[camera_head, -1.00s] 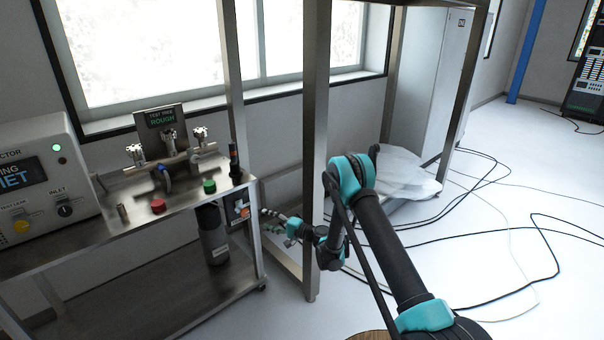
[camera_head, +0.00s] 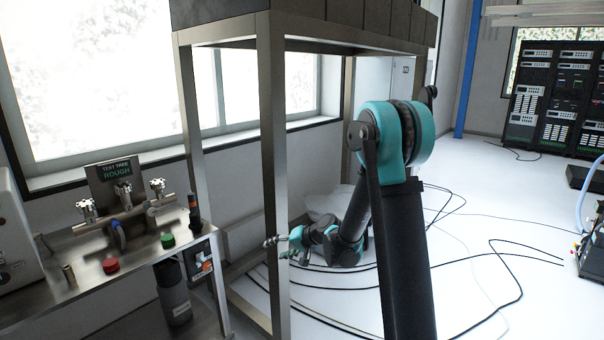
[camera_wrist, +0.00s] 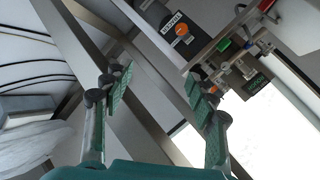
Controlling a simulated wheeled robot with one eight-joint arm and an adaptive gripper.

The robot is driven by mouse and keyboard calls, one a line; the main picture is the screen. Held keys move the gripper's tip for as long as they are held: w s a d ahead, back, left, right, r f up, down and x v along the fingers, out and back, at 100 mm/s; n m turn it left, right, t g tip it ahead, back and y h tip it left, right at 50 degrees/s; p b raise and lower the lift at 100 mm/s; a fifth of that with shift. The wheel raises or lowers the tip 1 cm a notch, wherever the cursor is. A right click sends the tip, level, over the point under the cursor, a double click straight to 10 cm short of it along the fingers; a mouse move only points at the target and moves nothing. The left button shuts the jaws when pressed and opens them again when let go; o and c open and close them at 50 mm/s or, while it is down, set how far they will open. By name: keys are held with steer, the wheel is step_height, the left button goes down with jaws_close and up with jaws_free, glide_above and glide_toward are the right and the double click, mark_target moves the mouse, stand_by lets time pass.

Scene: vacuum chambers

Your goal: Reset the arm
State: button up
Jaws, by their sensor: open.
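My gripper (camera_head: 283,247) is at the end of my teal and black arm, near the metal frame's front leg in the head view. In the wrist view my gripper (camera_wrist: 155,88) shows two green-padded fingers spread wide apart with nothing between them. Behind the fingers the wrist view shows a metal post (camera_wrist: 165,90) of the frame crossing the picture. I cannot tell whether the gripper touches the frame.
A metal frame (camera_head: 272,150) stands close to my gripper. A steel cart (camera_head: 80,262) with the test tree (camera_head: 120,208) and red and green buttons is at the left. Black cables (camera_head: 480,285) lie across the floor. Equipment racks (camera_head: 555,100) stand at the back right.

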steer(key=s+d+f+g+h, duration=0.1)
steer(key=s+d+h, duration=0.8)
steer(key=s+d, duration=1.8)
steer(key=s, duration=0.2)
steer(key=shift+s+d+h, duration=0.3)
steer(key=shift+d+h, duration=0.05)
steer(key=shift+h, duration=0.05)
steer(key=shift+c, duration=0.4)
